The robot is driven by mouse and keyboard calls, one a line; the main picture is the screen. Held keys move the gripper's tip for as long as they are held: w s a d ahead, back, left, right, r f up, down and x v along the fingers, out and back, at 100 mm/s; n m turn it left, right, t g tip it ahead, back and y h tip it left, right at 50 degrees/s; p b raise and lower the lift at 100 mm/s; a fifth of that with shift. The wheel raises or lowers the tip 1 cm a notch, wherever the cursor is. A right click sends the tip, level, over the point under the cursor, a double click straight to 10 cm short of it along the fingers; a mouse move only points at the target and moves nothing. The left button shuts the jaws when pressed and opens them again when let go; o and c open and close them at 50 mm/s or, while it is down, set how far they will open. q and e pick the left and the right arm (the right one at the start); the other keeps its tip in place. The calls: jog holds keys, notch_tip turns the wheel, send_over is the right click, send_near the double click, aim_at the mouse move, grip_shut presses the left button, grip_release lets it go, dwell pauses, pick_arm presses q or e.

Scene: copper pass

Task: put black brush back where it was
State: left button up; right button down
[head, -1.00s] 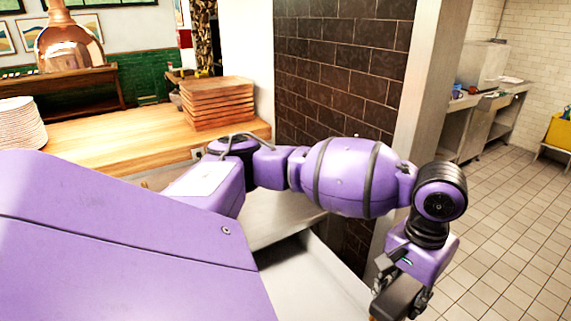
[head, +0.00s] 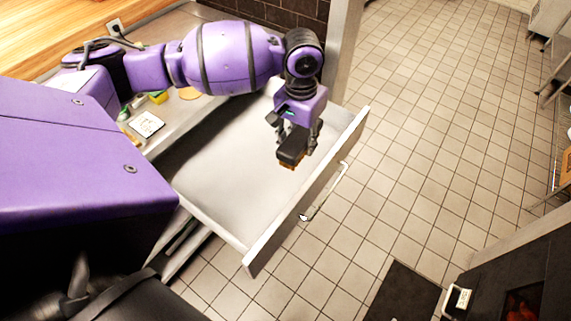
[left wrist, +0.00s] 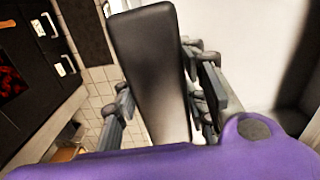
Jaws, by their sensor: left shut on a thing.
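My left gripper (head: 300,134) is shut on the black brush (head: 291,148), a dark block with a tan underside. It holds the brush above the open drawer (head: 235,170), near the drawer's front panel. The drawer is pale grey inside, and the part of it that shows looks empty. In the left wrist view the brush (left wrist: 150,72) shows as a long black block between the fingers (left wrist: 160,95). My right gripper is not in view.
The drawer front has a bar handle (head: 325,190). A counter (head: 185,115) at the left holds a white card (head: 147,124), a yellow-green sponge (head: 158,97) and a round tan thing (head: 190,93). Tiled floor (head: 430,120) is clear to the right. A black appliance (head: 510,285) stands at lower right.

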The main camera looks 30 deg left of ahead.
pick_arm(q)
jog(key=w+a+f+b, duration=0.15)
jog(key=a+f, duration=0.25)
jog(key=f, duration=0.6)
send_over(287, 177)
jog(key=shift+m, duration=0.4)
notch_tip(287, 177, down, 5)
jog(key=shift+f, duration=0.8)
notch_tip(287, 177, down, 2)
jog(key=shift+f, duration=0.45)
jog(key=shift+f, duration=0.15)
jog(key=o, duration=1.2)
